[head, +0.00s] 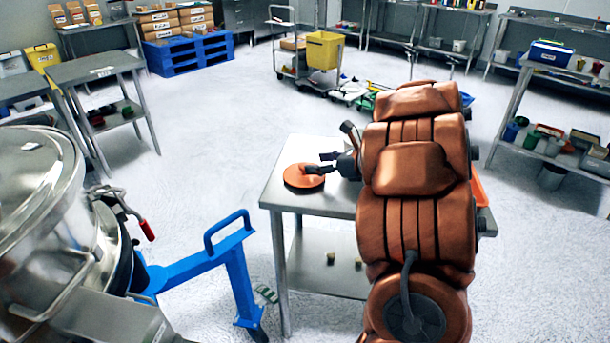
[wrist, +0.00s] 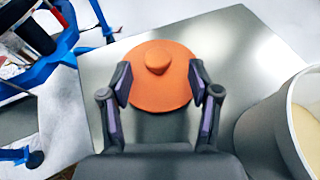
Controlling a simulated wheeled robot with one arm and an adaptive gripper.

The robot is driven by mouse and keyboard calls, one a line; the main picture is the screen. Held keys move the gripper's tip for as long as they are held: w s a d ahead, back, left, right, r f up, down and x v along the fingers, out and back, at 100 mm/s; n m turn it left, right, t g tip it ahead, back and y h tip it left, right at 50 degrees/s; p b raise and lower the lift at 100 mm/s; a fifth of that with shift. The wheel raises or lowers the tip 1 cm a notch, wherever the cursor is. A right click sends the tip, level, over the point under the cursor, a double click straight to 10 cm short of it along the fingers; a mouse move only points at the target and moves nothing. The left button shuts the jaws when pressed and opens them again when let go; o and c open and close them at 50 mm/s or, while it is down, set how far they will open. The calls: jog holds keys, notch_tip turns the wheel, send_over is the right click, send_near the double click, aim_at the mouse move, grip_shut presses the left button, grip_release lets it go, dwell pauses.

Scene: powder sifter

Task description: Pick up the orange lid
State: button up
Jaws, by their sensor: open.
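The orange lid (head: 300,179) is a round disc on the left part of a steel table (head: 340,200). In the wrist view the lid (wrist: 145,92) shows a small raised knob (wrist: 158,58) at its middle. My gripper (head: 322,163) is at the lid in the head view, coming from the right. In the wrist view my gripper (wrist: 160,82) is open, with one finger on each side of the lid's near part. The knob lies a little beyond the fingertips, between their lines. I cannot tell whether the fingers touch the lid.
A white tub with pale contents (wrist: 292,120) stands close at the right in the wrist view. A blue wheeled frame (head: 215,262) and a large steel vessel (head: 40,200) stand left of the table.

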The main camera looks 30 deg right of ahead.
aim_at(304, 164)
jog(key=shift+x, duration=2.65)
jog(key=shift+s+a+f, duration=0.1)
jog(key=shift+a, duration=0.05)
jog(key=c, duration=1)
jog(key=shift+o, duration=0.2)
